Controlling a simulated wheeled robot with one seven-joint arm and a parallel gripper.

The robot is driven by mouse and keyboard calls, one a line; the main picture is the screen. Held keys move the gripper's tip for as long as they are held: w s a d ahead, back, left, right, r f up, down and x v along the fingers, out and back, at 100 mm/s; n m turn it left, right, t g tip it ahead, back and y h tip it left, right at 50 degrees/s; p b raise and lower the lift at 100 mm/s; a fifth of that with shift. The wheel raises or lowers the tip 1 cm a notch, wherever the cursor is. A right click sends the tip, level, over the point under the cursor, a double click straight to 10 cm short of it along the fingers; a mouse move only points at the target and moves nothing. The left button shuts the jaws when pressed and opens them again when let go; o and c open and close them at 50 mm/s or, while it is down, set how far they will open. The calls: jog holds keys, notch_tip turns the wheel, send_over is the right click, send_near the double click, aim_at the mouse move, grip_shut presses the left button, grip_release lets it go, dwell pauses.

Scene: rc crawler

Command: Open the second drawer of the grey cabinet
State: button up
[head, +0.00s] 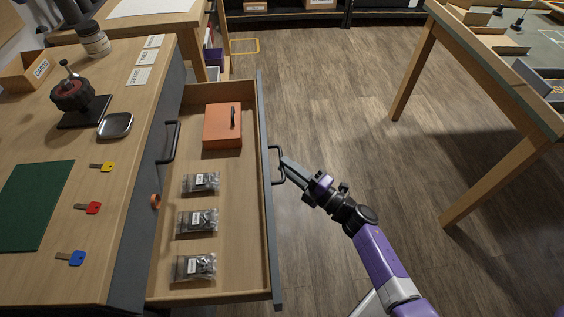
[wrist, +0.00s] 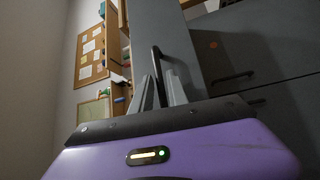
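The grey cabinet (head: 131,235) has a wooden top and stands at the left in the head view. A drawer (head: 229,262) below its top handle (head: 172,143) is pulled far out, its grey front (head: 268,215) toward the right. Inside lie an orange case (head: 222,130) and three small labelled bags (head: 197,222). My gripper (head: 284,161) is at this drawer's dark bar handle (head: 274,167). In the wrist view, the handle (wrist: 156,62) stands between my two fingers (wrist: 160,82), which look apart with a gap beside the bar. Contact is hard to judge.
On the cabinet top are yellow, red and blue keys (head: 88,208), a green mat (head: 36,205), a dark dish (head: 115,125) and a black-red device (head: 76,98). A wooden-legged table (head: 497,184) stands at the right. The floor (head: 335,95) between is clear.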

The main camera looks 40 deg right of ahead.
jog(key=s, duration=0.5)
jog(key=shift+d+f, duration=0.35)
jog(key=shift+f, duration=0.05)
